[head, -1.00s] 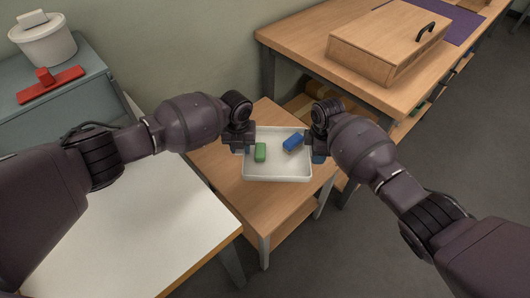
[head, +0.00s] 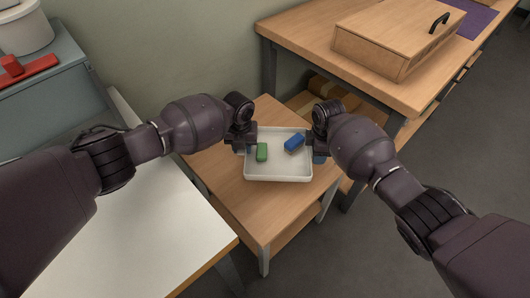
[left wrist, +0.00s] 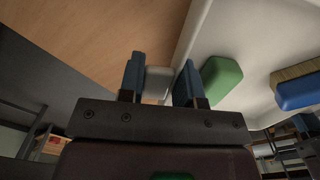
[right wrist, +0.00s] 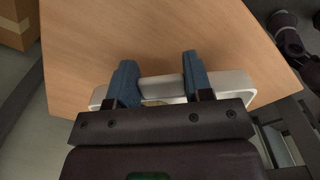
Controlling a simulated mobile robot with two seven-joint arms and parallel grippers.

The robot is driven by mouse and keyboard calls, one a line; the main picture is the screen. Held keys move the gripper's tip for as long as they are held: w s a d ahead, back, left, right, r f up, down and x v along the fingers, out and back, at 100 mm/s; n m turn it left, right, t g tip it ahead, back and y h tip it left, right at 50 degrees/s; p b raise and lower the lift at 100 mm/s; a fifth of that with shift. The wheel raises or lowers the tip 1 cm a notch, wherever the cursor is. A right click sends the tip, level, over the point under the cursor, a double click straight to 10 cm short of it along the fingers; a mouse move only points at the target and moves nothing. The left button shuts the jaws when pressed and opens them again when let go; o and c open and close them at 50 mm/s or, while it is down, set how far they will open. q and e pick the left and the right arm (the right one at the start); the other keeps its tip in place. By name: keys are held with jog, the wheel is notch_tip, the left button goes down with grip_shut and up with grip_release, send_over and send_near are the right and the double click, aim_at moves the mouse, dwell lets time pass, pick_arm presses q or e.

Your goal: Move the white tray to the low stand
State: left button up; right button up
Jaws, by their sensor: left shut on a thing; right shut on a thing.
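The white tray (head: 278,179) is level over the wooden top of the low stand (head: 222,172). I cannot tell whether it rests on it or hangs just above. It holds a green block-like piece (head: 262,152) and a blue one (head: 294,143); in the left wrist view the blue piece (left wrist: 300,92) shows bristles. My left gripper (head: 246,146) is shut on the tray's left side, its fingers (left wrist: 160,78) astride a pale handle. My right gripper (head: 319,156) is shut on the right side, its fingers (right wrist: 161,82) astride the other handle.
A white-topped table (head: 130,245) stands at left front. A wooden workbench (head: 300,42) with a handled wooden box (head: 385,45) is at back right. A grey cabinet (head: 50,105) with a red object (head: 25,70) and a white pot (head: 25,30) is at far left.

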pick_arm(q)
jog(key=shift+a, duration=0.1)
pick_arm(e)
jog(key=shift+f, duration=0.1)
